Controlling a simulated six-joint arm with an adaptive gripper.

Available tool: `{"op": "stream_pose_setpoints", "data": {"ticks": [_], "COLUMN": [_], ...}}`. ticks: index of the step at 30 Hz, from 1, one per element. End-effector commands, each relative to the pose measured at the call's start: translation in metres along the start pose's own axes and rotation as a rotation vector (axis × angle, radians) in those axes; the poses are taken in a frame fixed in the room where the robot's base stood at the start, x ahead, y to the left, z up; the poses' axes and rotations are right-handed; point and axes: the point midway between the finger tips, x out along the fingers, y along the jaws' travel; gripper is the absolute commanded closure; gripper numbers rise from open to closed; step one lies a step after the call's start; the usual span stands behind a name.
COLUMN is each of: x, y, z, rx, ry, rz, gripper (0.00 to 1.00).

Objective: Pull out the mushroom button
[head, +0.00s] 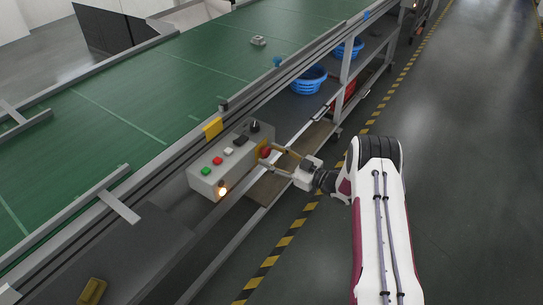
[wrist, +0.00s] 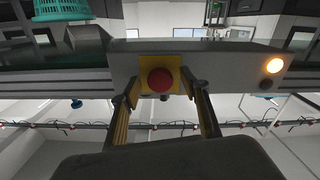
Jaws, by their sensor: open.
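The mushroom button is red on a yellow plate, on the end of a grey control box (head: 217,171). In the wrist view the red button (wrist: 160,80) sits between the two fingers, with the yellow plate (wrist: 160,60) around it. My gripper (wrist: 160,92) is open, one finger on each side of the button with gaps between. In the head view my gripper (head: 269,157) reaches the box's right end, and the red button (head: 265,153) shows partly between the fingers. Whether any finger touches the box cannot be told.
The box carries a green button (head: 206,171), a red one (head: 217,160), a white one (head: 228,151), a black knob and a lit lamp (head: 222,191). The green conveyor (head: 150,85) lies behind it. Blue baskets (head: 308,79) stand on the lower shelf. The floor at right is clear.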

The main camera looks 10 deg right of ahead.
Motion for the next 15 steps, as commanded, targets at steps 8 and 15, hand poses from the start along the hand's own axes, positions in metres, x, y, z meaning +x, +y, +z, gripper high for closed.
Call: {"op": "stream_pose_setpoints", "data": {"ticks": [8, 15], "x": [0.0048, 0.0045], "y": [-0.0001, -0.0001], "z": [0.0000, 0.0001], "rx": [0.000, 0.000], "ry": [0.000, 0.000], "rz": [0.000, 0.000], "gripper": [0.55, 0.86]}}
